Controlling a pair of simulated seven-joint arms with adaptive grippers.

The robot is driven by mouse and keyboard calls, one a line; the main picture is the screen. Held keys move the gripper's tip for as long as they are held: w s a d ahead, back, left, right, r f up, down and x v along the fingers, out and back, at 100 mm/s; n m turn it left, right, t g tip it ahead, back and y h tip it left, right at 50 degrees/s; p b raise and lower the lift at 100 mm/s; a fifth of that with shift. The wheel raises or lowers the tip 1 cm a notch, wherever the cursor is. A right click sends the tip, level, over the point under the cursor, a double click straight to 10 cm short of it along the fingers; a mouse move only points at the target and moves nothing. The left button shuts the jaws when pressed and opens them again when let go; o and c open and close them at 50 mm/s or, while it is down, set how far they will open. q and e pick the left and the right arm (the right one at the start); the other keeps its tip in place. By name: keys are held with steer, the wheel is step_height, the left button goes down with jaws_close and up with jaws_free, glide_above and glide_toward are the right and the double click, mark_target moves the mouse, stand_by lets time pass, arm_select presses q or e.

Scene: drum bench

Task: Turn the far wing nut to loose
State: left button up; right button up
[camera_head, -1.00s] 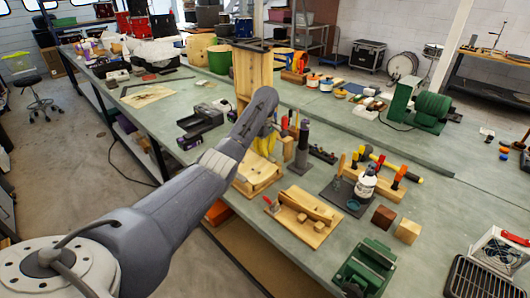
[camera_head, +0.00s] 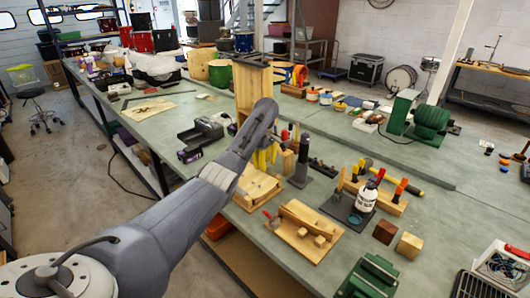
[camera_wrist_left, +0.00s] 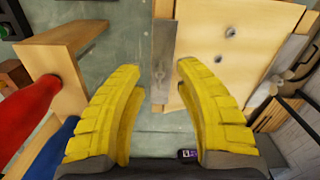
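My left gripper (camera_head: 262,158) has yellow fingers, partly hidden behind my own forearm in the head view, beside the foot of a tall wooden stand (camera_head: 252,92). In the left wrist view the gripper (camera_wrist_left: 157,72) is open, with nothing between its fingertips. A wooden panel (camera_wrist_left: 240,50) with a metal strip (camera_wrist_left: 164,50) and small dark fittings (camera_wrist_left: 230,31) lies past the right finger. Grey metal parts (camera_wrist_left: 290,55) show at its right side. I cannot tell which fitting, if any, is the far wing nut. My right gripper is not in view.
Red and blue handles (camera_wrist_left: 30,110) stand close to the left finger, by a wooden block (camera_wrist_left: 62,75). A wooden jig (camera_head: 300,240), a white bottle (camera_head: 366,196) and a green vise (camera_head: 370,278) occupy the front of the bench.

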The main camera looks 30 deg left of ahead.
arm_select(q)
step_height(320, 180, up, 11)
stand_by(0.5)
stand_by(0.3)
